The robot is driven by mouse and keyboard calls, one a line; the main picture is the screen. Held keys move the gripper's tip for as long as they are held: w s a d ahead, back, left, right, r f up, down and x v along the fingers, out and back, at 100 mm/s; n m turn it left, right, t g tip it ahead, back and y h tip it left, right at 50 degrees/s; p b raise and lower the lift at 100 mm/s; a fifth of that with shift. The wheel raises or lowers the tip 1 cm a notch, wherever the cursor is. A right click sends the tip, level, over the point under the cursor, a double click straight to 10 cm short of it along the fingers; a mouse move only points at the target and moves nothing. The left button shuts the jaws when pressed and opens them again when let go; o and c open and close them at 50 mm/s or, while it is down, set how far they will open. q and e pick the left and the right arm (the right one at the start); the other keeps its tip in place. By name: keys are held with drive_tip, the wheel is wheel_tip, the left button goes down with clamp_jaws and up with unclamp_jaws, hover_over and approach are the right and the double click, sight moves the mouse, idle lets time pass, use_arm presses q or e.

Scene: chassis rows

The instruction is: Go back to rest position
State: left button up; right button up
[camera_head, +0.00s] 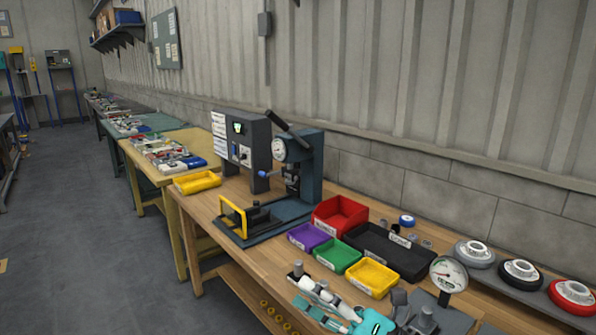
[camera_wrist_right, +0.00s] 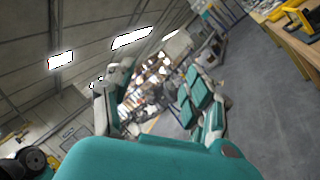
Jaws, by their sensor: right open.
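My right arm shows at the bottom of the head view, in white and teal, over the front of the wooden workbench (camera_head: 205,207). My right gripper (camera_head: 412,309) is at its end, with dark grey fingers, open, and nothing can be seen held in it. It is near the dial gauge (camera_head: 448,274) at the bench's right part. In the right wrist view, teal and white arm parts of mine fill the lower middle, and the fingers cannot be made out. My left gripper is not in view.
A yellow bin (camera_head: 372,278), a green bin (camera_head: 338,255), a purple bin (camera_head: 308,236), a red bin (camera_head: 340,213) and a black tray (camera_head: 385,250) crowd the bench. A press (camera_head: 305,170) stands behind. Round parts (camera_head: 520,273) line the right. Floor (camera_head: 85,220) at left is clear.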

drive_tip(key=w+d+f+m+t+h, duration=0.1)
drive_tip(key=d+f+m+t+h, duration=0.2)
drive_tip(key=d+m+t+h, duration=0.55)
drive_tip(key=w+d+f+m+t+h, duration=0.15)
drive_tip(key=d+f+m+h, duration=0.35)
drive_tip(key=m, duration=0.8)
drive_tip(key=s+d+f+m+g+h, duration=0.4)
drive_tip(key=f+m+g+h, duration=0.25)
drive_tip(key=f, duration=0.25)
drive_tip(key=s+f+m+g+y, duration=0.1)
drive_tip(key=s+f+m+g, duration=0.3)
drive_tip(key=s+f, duration=0.55)
drive_tip(key=s+f+m+g, duration=0.2)
drive_tip(key=s+f+g, duration=0.45)
drive_tip(key=s, duration=0.65)
wheel_tip(320, 180, down, 26)
drive_tip(key=s+r+g, duration=0.1)
drive_tip(key=s, duration=0.1)
drive_tip(key=s+d+f+g, duration=0.1)
drive_tip(key=s+d+f, duration=0.2)
drive_tip(key=s+f, duration=1.2)
drive_tip(key=shift+s+d+f+n, duration=0.3)
drive_tip(key=shift+s+d+n, duration=0.1)
